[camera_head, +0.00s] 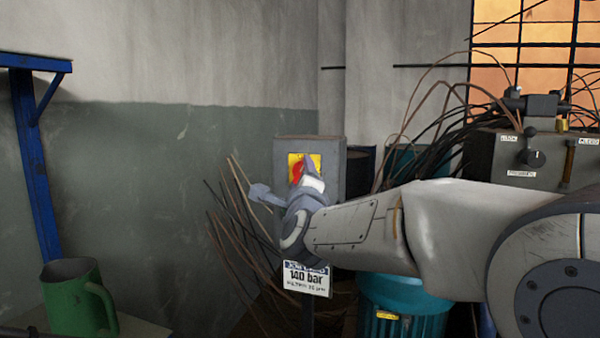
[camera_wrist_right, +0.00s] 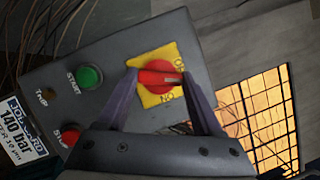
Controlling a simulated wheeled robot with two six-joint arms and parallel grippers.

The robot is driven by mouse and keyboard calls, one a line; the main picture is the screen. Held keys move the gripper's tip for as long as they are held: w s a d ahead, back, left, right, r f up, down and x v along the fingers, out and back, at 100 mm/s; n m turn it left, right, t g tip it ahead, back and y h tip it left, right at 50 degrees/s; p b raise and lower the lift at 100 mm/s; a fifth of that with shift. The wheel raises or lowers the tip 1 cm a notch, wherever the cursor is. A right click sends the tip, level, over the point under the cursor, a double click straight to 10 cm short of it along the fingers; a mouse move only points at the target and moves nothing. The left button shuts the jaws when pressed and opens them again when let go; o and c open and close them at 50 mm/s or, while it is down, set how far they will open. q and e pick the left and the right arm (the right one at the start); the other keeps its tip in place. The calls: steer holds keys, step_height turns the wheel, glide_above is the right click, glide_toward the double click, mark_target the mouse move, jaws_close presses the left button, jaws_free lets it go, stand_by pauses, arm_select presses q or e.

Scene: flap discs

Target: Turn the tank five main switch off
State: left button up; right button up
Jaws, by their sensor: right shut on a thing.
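The main switch is a red rotary knob (camera_wrist_right: 156,78) on a yellow plate (camera_wrist_right: 148,99), mounted on a grey control box (camera_wrist_right: 110,62). In the head view the knob (camera_head: 297,171) shows partly behind my right gripper (camera_head: 287,188). In the right wrist view the two fingers of my right gripper (camera_wrist_right: 162,80) are shut on the knob, one on each side. The knob's white mark points right in that view, between the lettering at the plate's upper right and the "ON" lettering at its lower edge. My left gripper is out of view.
The box also has a green START button (camera_wrist_right: 89,76), a red button (camera_wrist_right: 70,137) and a small TRIP lamp (camera_wrist_right: 48,93). A 140 bar sign (camera_head: 307,279) hangs below. Loose cables (camera_head: 240,215), a teal motor (camera_head: 400,305) and a green mug (camera_head: 75,298) stand around.

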steer(key=shift+r+n+g+y+p, duration=0.1)
steer(key=shift+n+g+y+p, duration=0.3)
steer(key=shift+n+p, duration=0.95)
steer(key=shift+r+n+g+y+p, duration=0.1)
steer(key=shift+n+g+p, duration=0.5)
steer(key=shift+n+p, duration=0.75)
steer(key=o, duration=1.4)
steer(key=shift+c, duration=0.2)
steer(key=s, duration=1)
steer(key=shift+s+d, duration=0.2)
steer(key=shift+d, duration=0.2)
